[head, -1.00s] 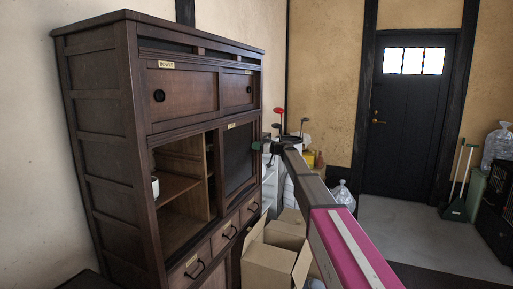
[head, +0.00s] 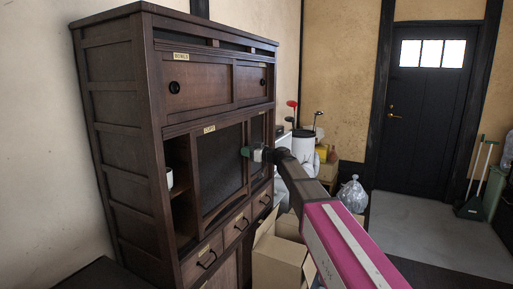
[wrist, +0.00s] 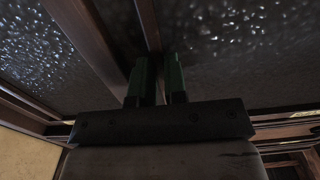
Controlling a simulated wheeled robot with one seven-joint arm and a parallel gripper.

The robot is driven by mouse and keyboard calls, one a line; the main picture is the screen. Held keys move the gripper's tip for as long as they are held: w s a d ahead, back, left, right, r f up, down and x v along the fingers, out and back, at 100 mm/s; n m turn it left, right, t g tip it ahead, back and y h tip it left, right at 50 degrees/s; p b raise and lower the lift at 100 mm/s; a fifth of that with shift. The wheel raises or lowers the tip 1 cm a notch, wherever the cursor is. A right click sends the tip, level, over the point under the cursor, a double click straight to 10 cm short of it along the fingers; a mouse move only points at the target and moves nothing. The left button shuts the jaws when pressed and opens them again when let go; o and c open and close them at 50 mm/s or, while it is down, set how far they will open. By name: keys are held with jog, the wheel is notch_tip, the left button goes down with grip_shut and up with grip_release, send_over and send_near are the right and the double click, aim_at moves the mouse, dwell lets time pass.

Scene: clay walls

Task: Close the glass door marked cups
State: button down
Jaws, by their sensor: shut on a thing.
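The glass door marked cups (head: 220,165) is a dark wood sliding frame with a textured dark pane and a small yellow label on its top rail. It stands across the middle of the cabinet's open bay, with a narrow gap at its left. My gripper (head: 247,152) is at the door's right side. In the wrist view my gripper (wrist: 158,78) has its two green fingers close together on a thin wooden edge of the door, with glass on both sides. The exact grip point is partly hidden.
The dark wooden cabinet (head: 118,130) has upper sliding doors and lower drawers (head: 237,226). A white cup (head: 169,178) shows in the gap. A second glass pane (head: 258,130) is at the right. Open cardboard boxes (head: 277,262) stand below my arm.

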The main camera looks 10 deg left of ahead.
jog(key=s+a, duration=0.1)
jog(key=s, duration=0.2)
jog(key=s+a, duration=0.1)
jog(key=s, duration=0.3)
jog(key=s+a, duration=0.2)
jog(key=s, duration=0.2)
jog(key=shift+s, duration=0.1)
jog(key=c, duration=1.2)
grip_release()
jog(key=shift+s, duration=0.1)
jog(key=shift+o, duration=0.2)
send_near(227, 158)
jog(key=v, duration=0.3)
jog(key=shift+d, duration=0.25)
